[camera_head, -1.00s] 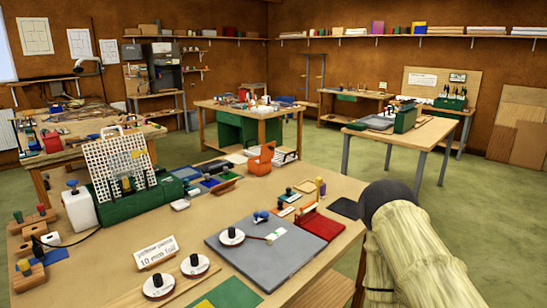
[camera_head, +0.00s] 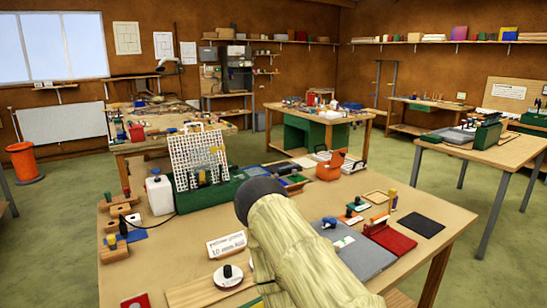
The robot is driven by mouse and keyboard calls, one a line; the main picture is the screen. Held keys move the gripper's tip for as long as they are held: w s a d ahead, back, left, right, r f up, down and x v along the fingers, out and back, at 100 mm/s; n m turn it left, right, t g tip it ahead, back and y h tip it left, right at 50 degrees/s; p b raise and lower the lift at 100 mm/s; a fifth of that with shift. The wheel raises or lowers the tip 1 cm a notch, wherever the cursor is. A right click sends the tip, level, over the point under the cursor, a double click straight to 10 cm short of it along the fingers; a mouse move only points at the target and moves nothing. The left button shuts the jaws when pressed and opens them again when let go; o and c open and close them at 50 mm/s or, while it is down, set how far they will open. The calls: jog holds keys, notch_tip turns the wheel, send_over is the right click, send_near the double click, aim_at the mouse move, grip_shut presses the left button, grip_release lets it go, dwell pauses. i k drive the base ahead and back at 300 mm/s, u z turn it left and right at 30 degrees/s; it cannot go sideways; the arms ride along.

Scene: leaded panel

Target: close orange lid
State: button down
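Two orange things show. An orange bin-like cylinder (camera_head: 22,161) with a wide foot stands on the floor at the far left; I cannot tell whether its top is a lid, or open or shut. An orange box-like carrier (camera_head: 328,168) stands at the back of the near workbench, beside a white tray; it is too small to make out a lid. My arm, in a cream ribbed sleeve with a dark rounded end, reaches over the near bench from the bottom. My gripper's fingers are not visible.
The near workbench (camera_head: 190,235) carries a white perforated rack (camera_head: 197,153), a white jug (camera_head: 159,194), a grey mat (camera_head: 362,258) and a red tray (camera_head: 392,240). More benches stand behind. Green floor lies open at the left.

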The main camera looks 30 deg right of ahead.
aim_at(337, 159)
jog(key=u, duration=1.8)
jog(key=k, duration=1.4)
jog(key=z, duration=2.25)
